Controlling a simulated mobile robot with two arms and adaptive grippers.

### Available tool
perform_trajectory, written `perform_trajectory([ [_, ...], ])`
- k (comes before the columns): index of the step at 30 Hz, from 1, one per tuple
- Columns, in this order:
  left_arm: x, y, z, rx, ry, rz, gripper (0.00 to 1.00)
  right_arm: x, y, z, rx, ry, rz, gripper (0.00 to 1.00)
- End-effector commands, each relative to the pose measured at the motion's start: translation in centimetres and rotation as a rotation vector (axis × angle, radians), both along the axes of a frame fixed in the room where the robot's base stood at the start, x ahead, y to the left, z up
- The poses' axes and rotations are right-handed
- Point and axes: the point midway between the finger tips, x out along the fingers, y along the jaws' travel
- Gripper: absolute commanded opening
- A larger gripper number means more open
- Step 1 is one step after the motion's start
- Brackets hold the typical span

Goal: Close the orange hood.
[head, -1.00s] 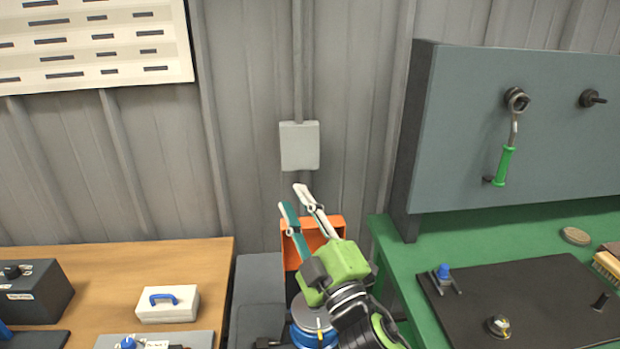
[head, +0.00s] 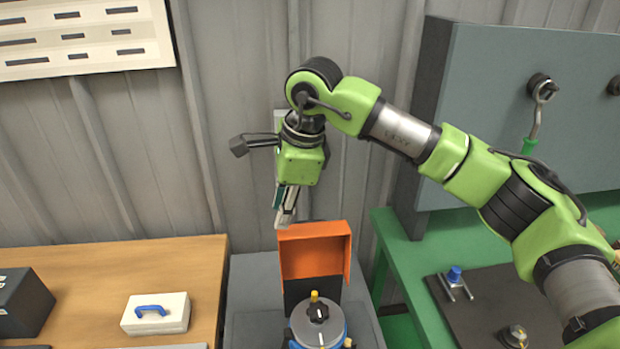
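The orange hood (head: 300,258) stands raised at the back of a grey stand (head: 250,290) between the two tables. In front of it sits a round blue device with a grey top and a black knob (head: 318,312). My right gripper (head: 285,212) hangs pointing down just above the hood's upper left edge, in front of the wall. Its fingers look close together from this angle, and I cannot tell whether they are open or touch the hood. My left gripper is out of view.
A wooden table on the left holds a white case with a blue handle (head: 156,313) and a dark box (head: 20,302). A green table (head: 395,235) on the right carries a grey upright panel (head: 480,120) with a green-handled wrench (head: 535,120). My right arm spans the right side.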

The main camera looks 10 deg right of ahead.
Motion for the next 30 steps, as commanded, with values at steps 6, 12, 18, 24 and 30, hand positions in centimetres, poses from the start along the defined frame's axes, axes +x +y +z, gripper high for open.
perform_trajectory([
  [6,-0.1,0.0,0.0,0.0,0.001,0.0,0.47,1.8,-5.5,2.5,-0.187,-0.051,-0.067,0.25],
  [12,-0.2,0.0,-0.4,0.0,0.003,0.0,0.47,2.0,-6.0,2.0,-0.204,-0.052,-0.075,0.25],
  [18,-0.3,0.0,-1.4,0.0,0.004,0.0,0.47,2.4,-5.9,0.0,-0.201,-0.05,-0.074,0.25],
  [24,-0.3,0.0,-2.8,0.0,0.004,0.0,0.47,3.0,-5.9,-2.8,-0.2,-0.05,-0.074,0.25],
  [30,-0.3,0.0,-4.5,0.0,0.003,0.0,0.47,3.7,-5.9,-5.8,-0.2,-0.048,-0.073,0.25],
])
